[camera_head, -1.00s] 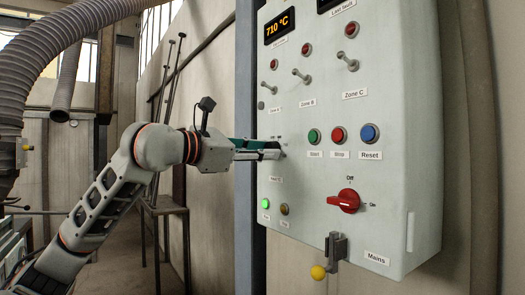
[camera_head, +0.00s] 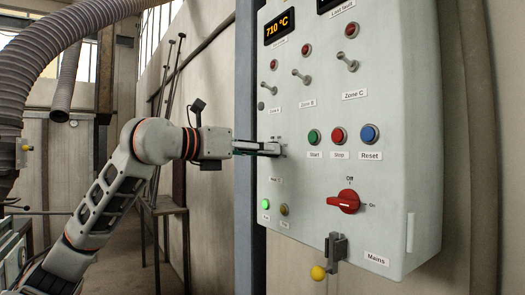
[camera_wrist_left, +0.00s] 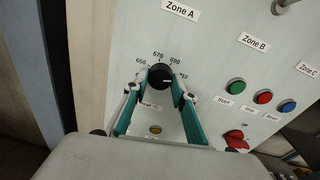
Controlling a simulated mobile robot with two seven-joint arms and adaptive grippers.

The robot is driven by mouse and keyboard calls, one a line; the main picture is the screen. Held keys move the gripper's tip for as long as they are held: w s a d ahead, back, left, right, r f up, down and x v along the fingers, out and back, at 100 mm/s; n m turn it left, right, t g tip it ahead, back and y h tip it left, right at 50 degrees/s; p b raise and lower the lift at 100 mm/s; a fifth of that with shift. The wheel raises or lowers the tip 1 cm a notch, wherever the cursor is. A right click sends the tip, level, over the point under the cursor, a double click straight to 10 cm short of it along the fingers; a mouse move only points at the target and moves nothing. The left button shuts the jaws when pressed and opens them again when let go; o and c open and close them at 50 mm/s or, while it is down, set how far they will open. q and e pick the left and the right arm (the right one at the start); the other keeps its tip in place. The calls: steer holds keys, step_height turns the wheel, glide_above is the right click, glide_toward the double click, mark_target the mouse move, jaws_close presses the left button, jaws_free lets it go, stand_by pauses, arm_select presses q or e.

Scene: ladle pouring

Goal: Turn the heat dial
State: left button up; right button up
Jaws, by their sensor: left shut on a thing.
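The heat dial (camera_wrist_left: 159,76) is a round black knob with a short white mark pointing right, seen in the left wrist view. Numbers from 650 to 710 run in an arc above it, and its lower label is partly hidden by a finger. My left gripper (camera_wrist_left: 158,84) is shut on the dial, with one teal finger on each side. In the head view my left gripper (camera_head: 276,149) reaches the panel from the left and hides the dial. The display (camera_head: 279,27) reads 710 °C. My right gripper is not in view.
The grey control panel (camera_head: 410,120) carries toggle switches above the dial. Green (camera_head: 314,136), red (camera_head: 339,135) and blue (camera_head: 370,134) buttons sit to its right.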

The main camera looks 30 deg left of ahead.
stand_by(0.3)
arm_select(q)
steer(key=o, duration=1.1)
steer(key=shift+s+a, duration=0.1)
steer(key=f+v, duration=0.1)
steer(key=v, duration=1)
steer(key=shift+s+r, duration=0.4)
steer(key=shift+r, duration=0.1)
steer(key=shift+a, duration=0.1)
